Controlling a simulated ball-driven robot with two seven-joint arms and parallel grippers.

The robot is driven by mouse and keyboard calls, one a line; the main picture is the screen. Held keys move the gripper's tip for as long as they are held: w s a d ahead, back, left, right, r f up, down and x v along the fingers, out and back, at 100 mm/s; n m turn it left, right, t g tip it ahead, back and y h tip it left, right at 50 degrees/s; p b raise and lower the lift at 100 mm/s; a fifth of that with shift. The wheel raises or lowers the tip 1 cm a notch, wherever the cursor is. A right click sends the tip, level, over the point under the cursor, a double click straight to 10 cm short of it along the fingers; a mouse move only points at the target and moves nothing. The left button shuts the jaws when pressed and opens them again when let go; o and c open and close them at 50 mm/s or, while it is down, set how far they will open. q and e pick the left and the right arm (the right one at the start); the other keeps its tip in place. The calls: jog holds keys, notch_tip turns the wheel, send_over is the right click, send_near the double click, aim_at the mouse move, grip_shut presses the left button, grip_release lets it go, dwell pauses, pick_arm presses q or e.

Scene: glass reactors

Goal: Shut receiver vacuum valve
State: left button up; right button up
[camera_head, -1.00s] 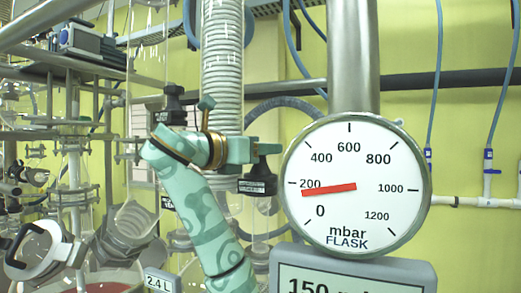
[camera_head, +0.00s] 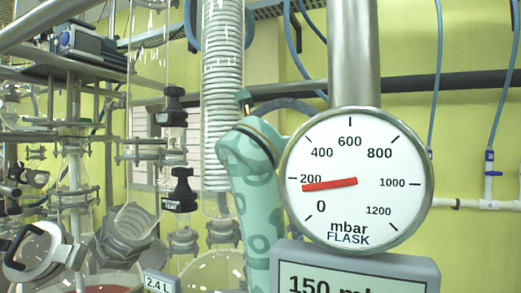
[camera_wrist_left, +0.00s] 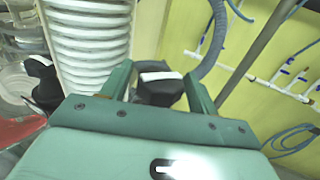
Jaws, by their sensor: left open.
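In the left wrist view, my left gripper (camera_wrist_left: 158,78) is open. A black valve handle (camera_wrist_left: 158,92) with a white top shows between its green fingers; I cannot tell whether they touch it. Two other black valve handles show left of the arm, an upper one (camera_head: 173,107) and a lower one (camera_head: 181,190). No readable label tells me which handle is the receiver vacuum valve. My right gripper is not in view.
The FLASK gauge (camera_head: 358,182) reads a little under 200 mbar, above a display (camera_head: 355,275) beginning with 150. A ribbed glass column (camera_head: 222,90) stands behind my arm; it also shows in the wrist view (camera_wrist_left: 88,45). Glassware and clamps crowd the left.

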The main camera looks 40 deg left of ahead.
pick_arm(q)
jog(key=c, duration=0.8)
jog(key=shift+o, duration=0.2)
jog(key=m+t+h, duration=0.1)
jog(key=m+h, duration=0.1)
jog(key=m+t+h, duration=0.1)
jog(key=t+h, duration=0.1)
jog(key=h, duration=0.1)
jog(key=shift+a+r+m+p, duration=0.1)
jog(key=shift+m+p, duration=0.25)
jog(key=shift+m, duration=0.05)
jog(key=m+h, duration=0.2)
jog(key=h, duration=0.1)
jog(key=shift+t, duration=0.3)
jog(key=m+h, duration=0.2)
jog(key=h, duration=0.2)
jog(key=shift+m+h, duration=0.3)
jog(key=shift+m, duration=0.1)
jog(key=o, duration=0.8)
jog(key=shift+c, duration=0.2)
jog(key=s, duration=0.8)
jog(key=shift+a, duration=0.25)
jog(key=shift+f, duration=0.2)
